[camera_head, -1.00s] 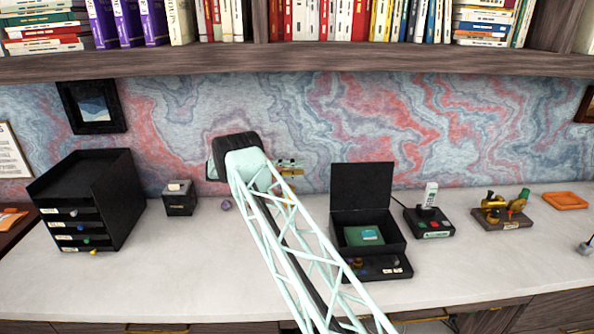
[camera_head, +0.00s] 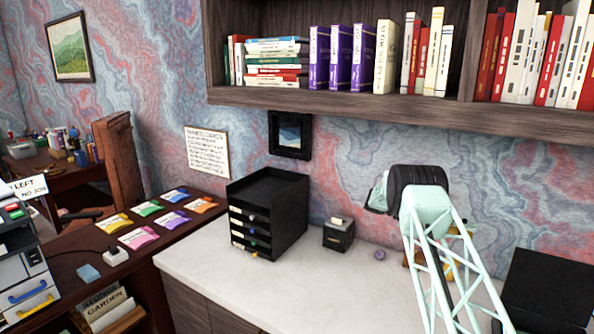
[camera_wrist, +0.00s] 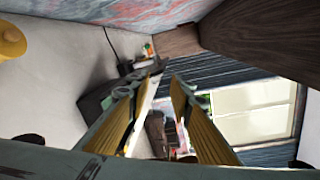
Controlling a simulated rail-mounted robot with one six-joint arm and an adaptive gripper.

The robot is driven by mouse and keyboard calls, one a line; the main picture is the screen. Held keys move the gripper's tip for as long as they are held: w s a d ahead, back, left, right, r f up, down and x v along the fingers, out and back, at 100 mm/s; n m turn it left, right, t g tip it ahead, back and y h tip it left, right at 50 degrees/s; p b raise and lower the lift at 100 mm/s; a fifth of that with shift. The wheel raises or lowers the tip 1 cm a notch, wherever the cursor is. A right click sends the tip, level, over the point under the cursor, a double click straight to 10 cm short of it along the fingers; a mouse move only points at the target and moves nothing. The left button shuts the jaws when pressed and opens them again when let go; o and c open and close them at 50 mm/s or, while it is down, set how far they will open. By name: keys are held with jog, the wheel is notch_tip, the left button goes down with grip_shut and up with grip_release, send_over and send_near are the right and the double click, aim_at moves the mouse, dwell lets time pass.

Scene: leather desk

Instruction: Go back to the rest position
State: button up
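My arm stands over the white desk (camera_head: 212,277) at the right of the head view, its dark wrist in front of the marbled wall. My gripper (camera_wrist: 167,82) shows in the wrist view with its two yellow-lined fingers apart. Nothing is held between them. The fingertips themselves are mostly hidden behind my wrist in the head view.
A black drawer unit (camera_head: 283,217) and a small black box (camera_head: 338,237) stand on the desk left of my arm. A small purple object (camera_head: 379,254) lies close by. A black case (camera_head: 548,292) is at the right. A bookshelf (camera_head: 400,106) overhangs the desk.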

jog(key=s+a+r+m+t+y+b, duration=0.2)
jog(key=s+a+r+m+t, duration=0.15)
jog(key=a+r, duration=0.55)
jog(key=s+a+r+m+t+y+b, duration=0.2)
jog(key=s+a+r+m+y, duration=0.15)
jog(key=a+r, duration=0.5)
jog(key=s+a+r+m+t+y, duration=0.1)
jog(key=s+a+r+m+y, duration=0.2)
jog(key=s, duration=0.8)
jog(key=s+a+r+m+t, duration=0.1)
jog(key=s+a+r+m, duration=0.3)
jog(key=s, duration=0.7)
jog(key=s+a+r+m+t+y, duration=0.25)
jog(key=s+a, duration=0.25)
jog(key=s, duration=0.6)
jog(key=s+a+f+m+y, duration=0.1)
jog(key=s+a+f+m, duration=0.1)
jog(key=s, duration=0.5)
jog(key=s+a+f+m+t+y, duration=0.1)
jog(key=s+a+m, duration=0.3)
jog(key=s, duration=0.4)
jog(key=s+a+f+m+t+y, duration=0.1)
jog(key=s+a+f+m, duration=0.2)
jog(key=s, duration=0.4)
jog(key=shift+s+a+y+p, duration=0.3)
jog(key=shift+s+a+p, duration=0.15)
jog(key=shift+a, duration=0.15)
